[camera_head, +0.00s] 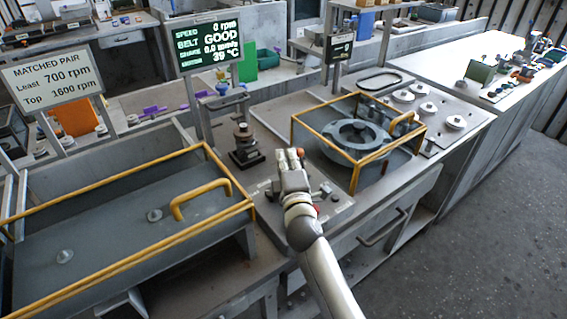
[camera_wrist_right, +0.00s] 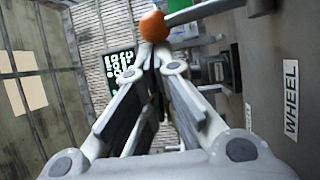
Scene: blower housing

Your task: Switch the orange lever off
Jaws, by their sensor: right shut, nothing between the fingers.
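The orange lever shows as a round orange knob (camera_wrist_right: 153,26) just beyond my right gripper's fingertips in the right wrist view, with a grey bar running off to the right behind it. In the head view a small orange spot (camera_head: 300,152) at the fingertips appears to be the same knob. My right gripper (camera_head: 289,154) is over the middle of the bench, its fingers shut with nothing between them. It also shows in the right wrist view (camera_wrist_right: 150,62). I cannot tell whether the fingers touch the knob. My left gripper is out of view.
A display (camera_head: 208,45) reads 0 rpm, belt GOOD, 39 °C. A yellow-framed clear guard (camera_head: 340,115) over a round grey housing stands right of my gripper. A yellow-edged grey cover (camera_head: 120,225) lies left. A dark post fixture (camera_head: 245,147) stands just left of the gripper.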

